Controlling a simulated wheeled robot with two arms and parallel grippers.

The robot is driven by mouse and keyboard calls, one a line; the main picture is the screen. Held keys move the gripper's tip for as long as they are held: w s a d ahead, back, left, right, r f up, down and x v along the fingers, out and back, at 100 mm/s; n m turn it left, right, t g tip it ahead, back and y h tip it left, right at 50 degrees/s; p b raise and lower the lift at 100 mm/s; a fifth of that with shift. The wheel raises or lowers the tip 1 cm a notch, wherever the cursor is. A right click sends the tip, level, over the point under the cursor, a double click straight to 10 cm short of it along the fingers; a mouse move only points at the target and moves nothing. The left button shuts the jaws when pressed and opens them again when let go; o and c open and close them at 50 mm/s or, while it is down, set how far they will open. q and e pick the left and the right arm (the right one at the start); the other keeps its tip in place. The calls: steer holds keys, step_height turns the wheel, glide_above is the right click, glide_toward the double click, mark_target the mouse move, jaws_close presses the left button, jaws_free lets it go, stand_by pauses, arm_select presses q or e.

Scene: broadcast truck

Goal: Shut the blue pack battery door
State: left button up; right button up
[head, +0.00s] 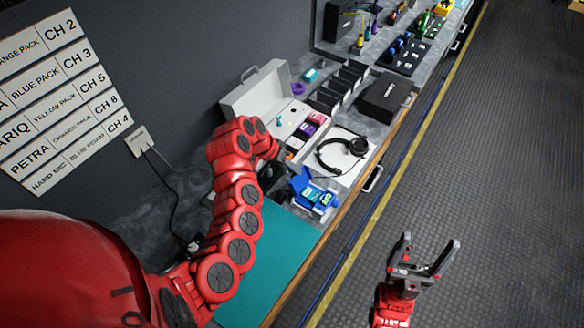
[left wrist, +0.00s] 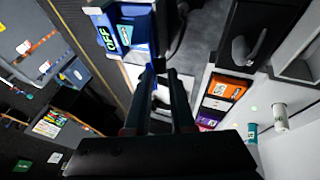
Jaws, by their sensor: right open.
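The blue pack (head: 314,198) lies on the bench near its front edge, just beyond the teal mat. A blue flap-like part (head: 299,179) sticks up at its left; I cannot tell clearly whether this is the battery door. In the left wrist view the pack (left wrist: 124,32) is at the upper left, its display reading OFF. My right gripper (head: 424,262) is open and empty over the floor.
A headset (head: 342,152) lies on a white panel beyond the pack. An open white case (head: 257,91), a black box (head: 386,97) and several dark slots stand further back. The teal mat (head: 272,255) is bare. The aisle floor is clear.

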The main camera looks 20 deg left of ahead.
arm_select(q)
jaws_close()
steer(key=shift+s+d+r, duration=0.1)
steer(key=shift+d, duration=0.2)
steer(key=shift+s+d+r+m+t+y+p, duration=0.2)
steer(key=shift+d+y+p, duration=0.25)
steer(key=shift+y, duration=0.15)
steer(key=shift+s+d+r+m+t+y+p, duration=0.1)
steer(key=shift+d+r+y+p, duration=0.1)
steer(key=shift+d+y+p, duration=0.3)
steer(key=shift+s+d+t+y, duration=0.3)
steer(key=shift+d+y, duration=0.3)
steer(key=shift+y, duration=0.4)
steer(key=shift+s+d+m+t+y+p, duration=0.2)
steer(key=shift+d+m+t+y+p, duration=0.35)
steer(key=shift+y, duration=0.45)
steer(key=shift+d, duration=0.1)
